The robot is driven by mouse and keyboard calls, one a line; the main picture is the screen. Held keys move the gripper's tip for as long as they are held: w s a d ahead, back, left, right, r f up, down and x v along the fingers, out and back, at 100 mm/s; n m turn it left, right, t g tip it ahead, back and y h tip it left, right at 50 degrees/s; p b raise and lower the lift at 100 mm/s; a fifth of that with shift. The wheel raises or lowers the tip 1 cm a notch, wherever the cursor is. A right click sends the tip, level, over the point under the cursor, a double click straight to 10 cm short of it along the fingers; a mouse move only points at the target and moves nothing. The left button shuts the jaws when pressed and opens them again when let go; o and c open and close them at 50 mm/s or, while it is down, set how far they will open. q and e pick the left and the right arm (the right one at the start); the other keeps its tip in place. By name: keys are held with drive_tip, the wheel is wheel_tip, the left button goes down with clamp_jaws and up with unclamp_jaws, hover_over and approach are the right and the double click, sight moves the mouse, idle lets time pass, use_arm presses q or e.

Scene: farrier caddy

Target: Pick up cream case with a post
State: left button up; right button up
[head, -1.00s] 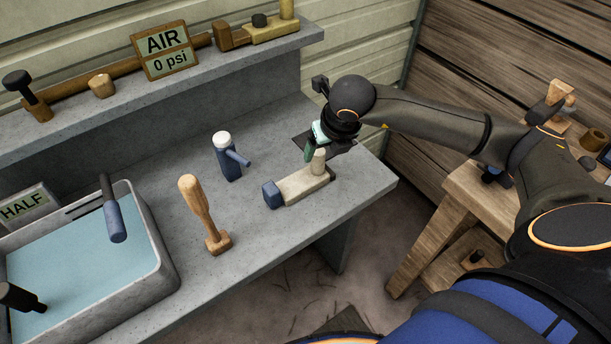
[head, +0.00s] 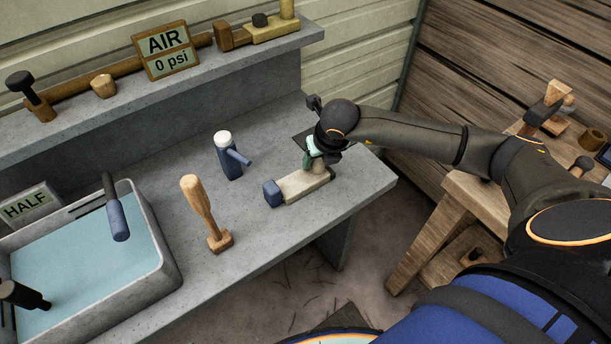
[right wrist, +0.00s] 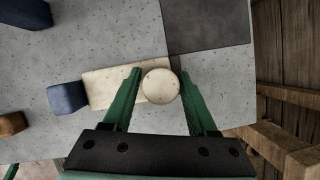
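The cream case (head: 302,186) lies on the grey bench, with a blue block (head: 273,193) at its left end and a round post at its right end. In the right wrist view the case (right wrist: 108,86) and the round top of its post (right wrist: 160,86) show from above. My right gripper (head: 316,160) is over the post end. Its green fingers (right wrist: 161,95) are open, one on each side of the post. I cannot tell whether they touch it. The gripper mostly hides the post in the head view. My left gripper is not in view.
A dark mat (right wrist: 206,24) lies beside the case. A wooden mallet-like tool (head: 203,212) and a blue bottle with a white cap (head: 229,158) stand to the left. A water-filled basin (head: 160,250) is farther left. The bench's front edge is close to the case.

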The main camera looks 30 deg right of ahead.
clamp_jaws()
drive_tip(key=shift+w+r, duration=0.1)
drive_tip(key=shift+r, duration=0.05)
idle(0.6)
drive_tip(key=shift+r, duration=0.45)
wheel_tip(320, 180, up, 2)
drive_tip(key=shift+a+r+b, duration=0.1)
drive_tip(key=shift+r+b, duration=0.15)
drive_tip(key=shift+b, duration=0.15)
drive_tip(key=s+a+r+b, duration=0.1)
drive_tip(key=s+a+r, duration=0.7)
drive_tip(key=s, duration=0.3)
drive_tip(key=shift+v, duration=0.75)
drive_tip(key=shift+d, duration=0.1)
